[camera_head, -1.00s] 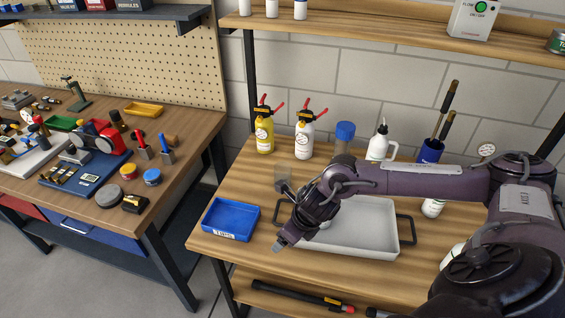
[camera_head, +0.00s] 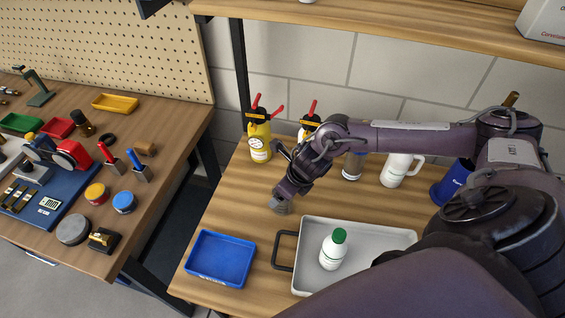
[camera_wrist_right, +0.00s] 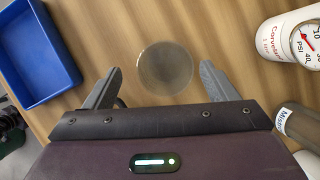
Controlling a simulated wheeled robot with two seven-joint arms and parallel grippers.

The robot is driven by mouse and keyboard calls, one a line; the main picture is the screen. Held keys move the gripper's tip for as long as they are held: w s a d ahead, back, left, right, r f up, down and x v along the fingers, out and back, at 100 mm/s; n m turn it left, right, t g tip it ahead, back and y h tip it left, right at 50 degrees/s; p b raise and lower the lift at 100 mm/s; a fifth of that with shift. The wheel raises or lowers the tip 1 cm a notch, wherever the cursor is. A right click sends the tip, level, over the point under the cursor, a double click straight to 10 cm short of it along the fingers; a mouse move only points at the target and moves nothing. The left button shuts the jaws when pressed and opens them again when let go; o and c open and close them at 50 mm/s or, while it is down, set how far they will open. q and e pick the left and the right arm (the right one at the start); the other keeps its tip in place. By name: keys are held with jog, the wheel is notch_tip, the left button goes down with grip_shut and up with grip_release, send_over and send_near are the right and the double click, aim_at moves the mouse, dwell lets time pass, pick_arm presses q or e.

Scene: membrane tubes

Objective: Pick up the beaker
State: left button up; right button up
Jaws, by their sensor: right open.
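The beaker (camera_wrist_right: 165,68) is a clear, round vessel seen from above in the right wrist view. It stands on the wooden bench, centred between and slightly beyond my right fingertips. My right gripper (camera_wrist_right: 159,80) is open, with one finger to either side of the beaker and no visible contact. In the head view my right gripper (camera_head: 281,206) points down at the bench, left of the grey tray and above the blue bin. The beaker cannot be clearly made out there, near or behind the gripper. My left gripper is out of view.
A blue bin (camera_head: 190,262) and a grey tray (camera_head: 400,237) holding a green-capped bottle (camera_head: 333,250) lie in front. A gauge bottle (camera_wrist_right: 285,42) is close at right.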

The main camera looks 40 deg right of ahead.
jog(key=shift+w+f, duration=0.1)
jog(key=shift+f, duration=0.3)
jog(key=x, duration=0.1)
jog(key=p+x, duration=0.2)
jog(key=x, duration=0.1)
jog(key=shift+d+f, duration=0.15)
jog(key=shift+d, duration=0.1)
jog(key=shift+w+f, duration=0.1)
jog(key=shift+f, duration=0.1)
jog(key=c, duration=1.1)
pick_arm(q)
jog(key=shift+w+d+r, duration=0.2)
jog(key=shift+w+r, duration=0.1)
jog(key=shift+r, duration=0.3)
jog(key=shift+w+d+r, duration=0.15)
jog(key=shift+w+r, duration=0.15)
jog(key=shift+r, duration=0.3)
pick_arm(e)
jog(key=shift+o, duration=0.2)
jog(key=shift+r, duration=0.1)
